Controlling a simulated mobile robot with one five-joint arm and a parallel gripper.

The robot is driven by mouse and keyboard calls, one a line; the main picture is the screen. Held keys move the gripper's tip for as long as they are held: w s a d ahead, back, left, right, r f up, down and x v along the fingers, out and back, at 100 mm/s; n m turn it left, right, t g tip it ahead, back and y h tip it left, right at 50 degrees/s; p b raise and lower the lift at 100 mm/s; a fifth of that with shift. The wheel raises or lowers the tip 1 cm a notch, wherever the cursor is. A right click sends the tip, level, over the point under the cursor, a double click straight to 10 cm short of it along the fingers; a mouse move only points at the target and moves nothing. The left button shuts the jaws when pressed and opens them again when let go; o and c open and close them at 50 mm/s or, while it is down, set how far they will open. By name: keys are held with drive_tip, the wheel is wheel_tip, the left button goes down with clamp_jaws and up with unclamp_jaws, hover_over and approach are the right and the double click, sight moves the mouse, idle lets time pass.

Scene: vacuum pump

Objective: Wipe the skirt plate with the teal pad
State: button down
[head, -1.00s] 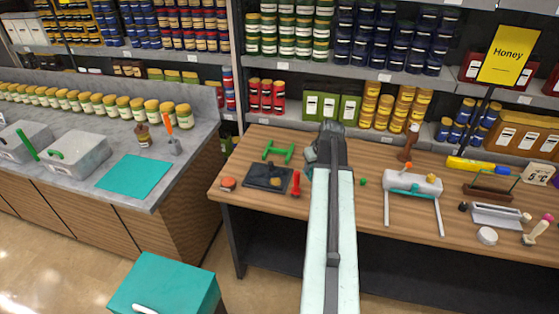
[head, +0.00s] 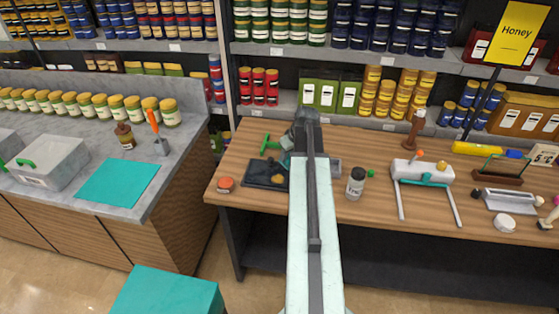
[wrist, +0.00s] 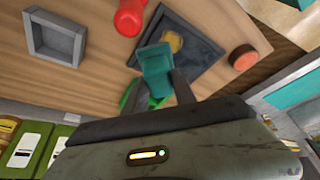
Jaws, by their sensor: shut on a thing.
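The teal pad (wrist: 154,62) is a small block between the fingers of my gripper (wrist: 160,78) in the wrist view. The dark square plate (wrist: 195,52), which looks like the skirt plate, lies on the wooden bench with a brass-coloured piece on it. The plate also shows in the head view (head: 258,171), left of my arm. The pad overlaps the near edge of the plate in the wrist view, next to the brass piece. I cannot tell whether it touches the plate. My arm hides most of my gripper in the head view.
A red object (wrist: 129,18) and a grey square tray (wrist: 60,62) lie beside the plate. An orange-red puck (head: 225,185) and a green handle (head: 268,146) are also near. A white labelled jar (head: 355,184) stands right of my arm. The bench front between them is clear.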

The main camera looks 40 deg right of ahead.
drive_tip(key=shift+b+x, duration=0.3)
drive_tip(key=shift+x, duration=0.5)
drive_tip(key=shift+a, duration=0.1)
